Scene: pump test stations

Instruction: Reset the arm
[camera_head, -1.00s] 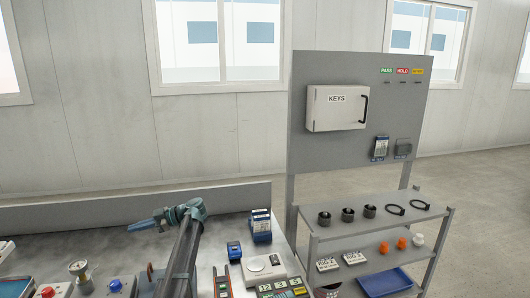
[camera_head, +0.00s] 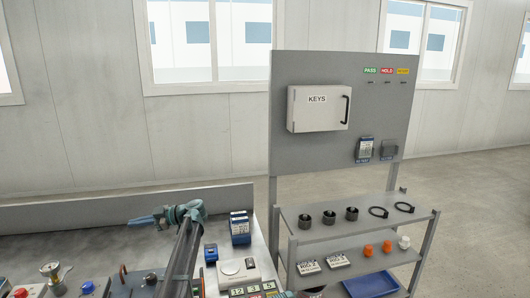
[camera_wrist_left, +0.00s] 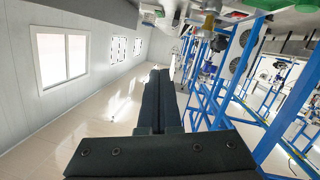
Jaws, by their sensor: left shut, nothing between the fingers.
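My left gripper (camera_head: 138,221) is over the grey bench in the head view, pointing left, with its arm (camera_head: 184,255) rising from the bottom edge. Its fingers are together and hold nothing. In the left wrist view the two dark fingers (camera_wrist_left: 160,100) lie side by side, closed, pointing away over open floor. My right gripper is not in view.
The bench (camera_head: 100,243) carries a gauge (camera_head: 55,279), blue meters (camera_head: 240,228) and a scale (camera_head: 232,270). To the right stands a shelf rack (camera_head: 350,225) with black rings, orange parts and a blue bin (camera_head: 371,284). A KEYS cabinet (camera_head: 318,108) hangs above it.

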